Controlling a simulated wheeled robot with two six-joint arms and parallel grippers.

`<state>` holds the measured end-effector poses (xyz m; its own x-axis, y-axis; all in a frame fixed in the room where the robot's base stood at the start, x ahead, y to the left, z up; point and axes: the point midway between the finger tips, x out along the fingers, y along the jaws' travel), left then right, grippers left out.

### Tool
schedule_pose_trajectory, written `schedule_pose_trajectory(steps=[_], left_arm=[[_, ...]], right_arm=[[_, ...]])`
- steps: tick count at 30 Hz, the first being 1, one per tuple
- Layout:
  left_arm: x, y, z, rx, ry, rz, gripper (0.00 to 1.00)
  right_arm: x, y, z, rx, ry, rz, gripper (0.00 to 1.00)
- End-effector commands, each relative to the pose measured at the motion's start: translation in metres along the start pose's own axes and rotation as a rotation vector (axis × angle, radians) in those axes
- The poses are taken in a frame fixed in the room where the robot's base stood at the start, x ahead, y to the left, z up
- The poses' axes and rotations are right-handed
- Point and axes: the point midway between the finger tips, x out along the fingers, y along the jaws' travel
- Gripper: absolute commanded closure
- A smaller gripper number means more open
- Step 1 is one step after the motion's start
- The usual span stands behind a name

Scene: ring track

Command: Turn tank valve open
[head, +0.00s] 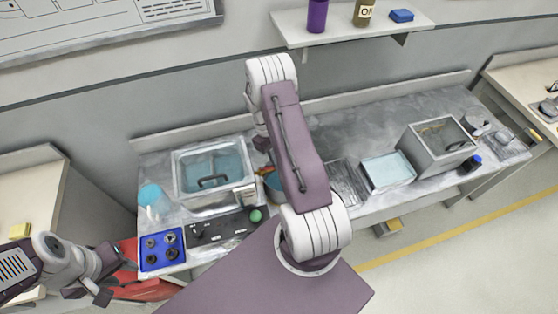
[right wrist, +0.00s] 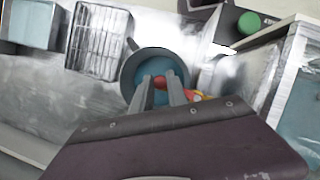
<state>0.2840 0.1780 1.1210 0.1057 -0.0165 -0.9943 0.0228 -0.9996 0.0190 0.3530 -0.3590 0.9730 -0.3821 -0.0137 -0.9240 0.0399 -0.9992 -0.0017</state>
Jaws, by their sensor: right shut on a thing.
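The red-orange valve handle (right wrist: 192,96) lies beside the tank, over a round blue basin (right wrist: 128,78). My right gripper (right wrist: 163,84) has its fingers closed on the red handle, partly hiding it. In the head view my right arm covers that gripper. My left gripper (head: 89,295) is open and empty at the lower left, away from the tank.
A dark panel with a green button (head: 256,215) and a blue tray of round parts (head: 162,250) sit in front of the tank. A wire rack (right wrist: 97,40), a pale blue tray (head: 388,170) and a grey box (head: 438,148) stand to the right along the bench.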

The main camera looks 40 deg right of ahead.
Motion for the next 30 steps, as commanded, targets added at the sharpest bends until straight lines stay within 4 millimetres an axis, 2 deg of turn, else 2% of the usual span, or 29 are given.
schedule_pose_trajectory(steps=[8, 9, 11, 19, 22, 30], left_arm=[[0.000, 0.000, 0.000, 0.000, 0.000, 0.000, 0.64], [0.000, 0.000, 0.000, 0.000, 0.000, 0.000, 0.64], [0.000, 0.000, 0.000, 0.000, 0.000, 0.000, 0.64], [0.000, 0.000, 0.000, 0.000, 0.000, 0.000, 0.64], [0.004, 0.000, 0.000, 0.000, 0.000, 0.000, 0.64], [0.022, 0.000, 0.002, 0.000, 0.000, 0.000, 0.64]], right_arm=[[-0.002, 0.001, -0.003, 0.000, 0.010, 0.004, 1.00], [-0.002, 0.001, -0.003, 0.000, 0.010, 0.004, 0.73], [-0.002, 0.001, -0.003, 0.000, 0.009, 0.004, 0.59], [-0.001, 0.001, -0.001, 0.001, 0.005, 0.002, 0.59], [-0.007, 0.001, -0.003, 0.001, 0.007, 0.004, 0.59], [-0.064, 0.001, -0.005, 0.000, 0.011, 0.005, 0.59]])
